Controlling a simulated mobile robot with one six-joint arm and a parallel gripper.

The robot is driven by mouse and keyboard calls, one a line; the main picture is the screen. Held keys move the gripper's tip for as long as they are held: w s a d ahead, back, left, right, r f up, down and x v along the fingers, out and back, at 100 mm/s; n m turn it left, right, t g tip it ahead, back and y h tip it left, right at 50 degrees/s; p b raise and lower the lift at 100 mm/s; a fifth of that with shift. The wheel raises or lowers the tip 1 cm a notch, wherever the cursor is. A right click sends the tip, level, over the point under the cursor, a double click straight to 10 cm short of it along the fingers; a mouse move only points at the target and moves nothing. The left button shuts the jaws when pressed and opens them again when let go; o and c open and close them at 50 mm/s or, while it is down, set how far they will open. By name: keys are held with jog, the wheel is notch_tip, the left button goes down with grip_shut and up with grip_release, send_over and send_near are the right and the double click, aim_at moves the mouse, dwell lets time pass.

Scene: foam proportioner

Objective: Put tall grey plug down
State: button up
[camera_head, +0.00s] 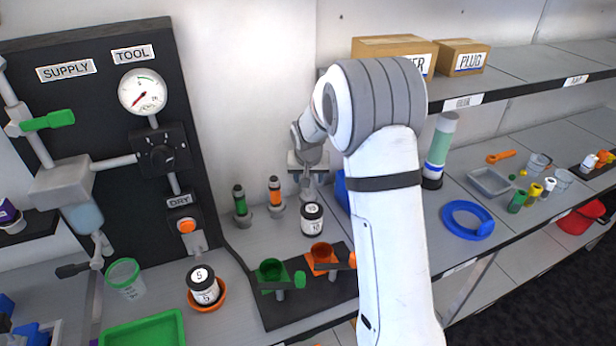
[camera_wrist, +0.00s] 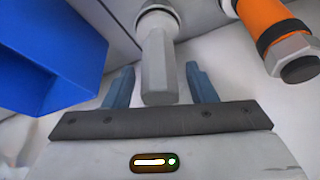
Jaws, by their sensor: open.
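The tall grey plug (camera_wrist: 157,65) is a pale grey faceted post with a wider round collar at its far end. In the wrist view it stands between the two blue-grey fingers of my gripper (camera_wrist: 160,84), with a visible gap on each side. The fingers are open and do not appear to touch it. In the head view my gripper (camera_head: 307,172) points down at the back of the bench, right of the orange plug (camera_head: 275,190). The grey plug is small and partly hidden there by my gripper and a black-and-white jar.
The orange plug (camera_wrist: 270,30) is close by in the wrist view, opposite a blue bin (camera_wrist: 45,50). The black-and-white jar (camera_head: 312,219) stands in front of my gripper. A green plug (camera_head: 240,200) stands further left. Green and orange cups (camera_head: 270,270) sit in front.

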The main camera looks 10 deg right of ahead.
jog(key=shift+r+p, duration=0.3)
jog(key=shift+r, duration=0.1)
jog(key=d+b+v, duration=0.1)
jog(key=b+v, duration=0.1)
jog(key=v, duration=0.9)
jog(key=s+n+g, duration=0.1)
jog(key=s+n, duration=0.1)
jog(key=s, duration=3)
jog(key=shift+s+r+g+y, duration=0.4)
jog(key=shift+a, duration=0.1)
